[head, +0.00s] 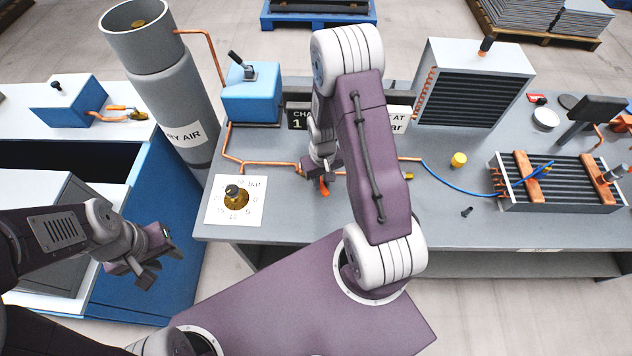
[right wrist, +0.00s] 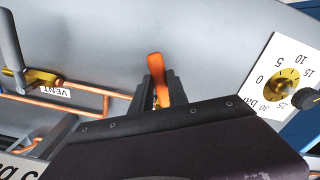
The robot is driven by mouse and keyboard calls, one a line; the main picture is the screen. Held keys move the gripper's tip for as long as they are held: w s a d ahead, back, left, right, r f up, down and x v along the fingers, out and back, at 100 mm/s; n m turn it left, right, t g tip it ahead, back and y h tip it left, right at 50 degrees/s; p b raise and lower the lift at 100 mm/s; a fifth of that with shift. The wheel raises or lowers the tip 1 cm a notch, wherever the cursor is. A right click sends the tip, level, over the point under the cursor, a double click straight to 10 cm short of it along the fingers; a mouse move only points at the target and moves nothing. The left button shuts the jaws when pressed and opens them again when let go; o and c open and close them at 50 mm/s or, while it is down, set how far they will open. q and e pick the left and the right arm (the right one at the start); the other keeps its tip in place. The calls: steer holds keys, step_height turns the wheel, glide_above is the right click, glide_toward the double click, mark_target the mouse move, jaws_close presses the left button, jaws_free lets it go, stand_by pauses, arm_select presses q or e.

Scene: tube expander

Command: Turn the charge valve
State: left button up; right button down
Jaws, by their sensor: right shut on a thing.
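The valve with an orange handle (head: 324,188) sits on the copper pipe line on the grey bench, mostly hidden behind my right arm in the head view. In the right wrist view the orange handle (right wrist: 156,72) stands up between the dark fingers. My right gripper (right wrist: 154,95) is shut on this handle. It also shows small in the head view (head: 322,178). My left gripper (head: 156,262) hangs at the left, away from the bench and holding nothing visible. Its finger gap is unclear. The pressure gauge (head: 237,200) lies left of the valve.
A valve labelled VENT (right wrist: 52,92) with a grey lever lies beside the copper pipe. A grey dry air cylinder (head: 170,95), a blue box (head: 250,98), a finned radiator (head: 472,85) and a tube bundle (head: 560,185) stand around. A yellow cap (head: 459,160) sits on the bench.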

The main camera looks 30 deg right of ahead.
steer(key=d+n, duration=0.2)
steer(key=shift+w+d+r+n, duration=0.1)
steer(key=shift+d+n, duration=0.05)
steer(key=shift+n, duration=0.25)
steer(key=d+n, duration=0.1)
steer(key=w+d+n, duration=0.1)
steer(key=n, duration=0.1)
steer(key=shift+d+n, duration=0.25)
steer(key=shift+n, duration=0.05)
steer(key=d+n, duration=0.1)
steer(key=w+d+n, duration=0.1)
steer(key=n, duration=0.1)
steer(key=shift+w, duration=0.2)
steer(key=shift+w+d+n, duration=0.3)
steer(key=shift+w+n, duration=0.1)
steer(key=shift+n, duration=0.4)
steer(key=shift+w+d+n, duration=0.3)
steer(key=shift+w+n, duration=0.1)
steer(key=shift+n, duration=0.4)
steer(key=c, duration=1.3)
jaws_free()
step_height(320, 180, up, 9)
steer(key=shift+r+b, duration=0.1)
steer(key=shift+b, duration=0.75)
